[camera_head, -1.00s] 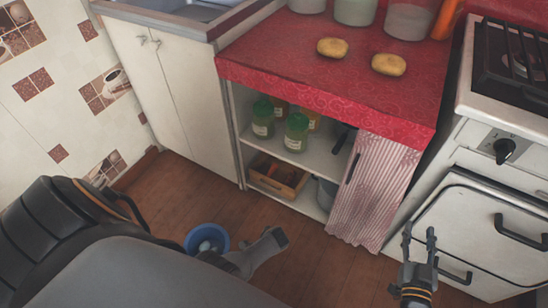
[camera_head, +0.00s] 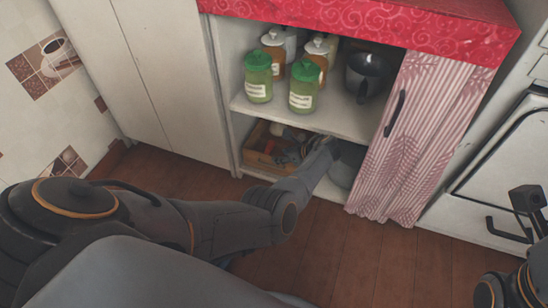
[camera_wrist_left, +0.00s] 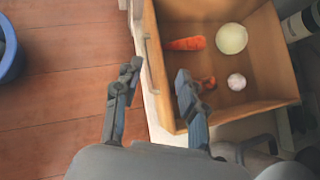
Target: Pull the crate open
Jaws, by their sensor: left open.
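The wooden crate (camera_head: 257,158) stands on the lower shelf of the open cabinet, partly hidden by my left arm. In the left wrist view the crate (camera_wrist_left: 232,107) holds carrots (camera_wrist_left: 186,43), a pale round vegetable (camera_wrist_left: 231,39) and a smaller whitish one (camera_wrist_left: 236,81). My left gripper (camera_head: 288,152) is at the crate's front. In the left wrist view its fingers (camera_wrist_left: 159,70) are apart, one outside the front wall and one over the inside; contact is unclear. My right gripper (camera_head: 528,215) is cut off at the right edge, so its opening is unclear.
Green-lidded jars (camera_head: 303,90) and a dark pot (camera_head: 366,75) stand on the shelf above. A striped curtain (camera_head: 420,135) hangs right of the opening. A grey container (camera_head: 345,168) is beside the crate. A blue bowl (camera_wrist_left: 8,55) is on the floor.

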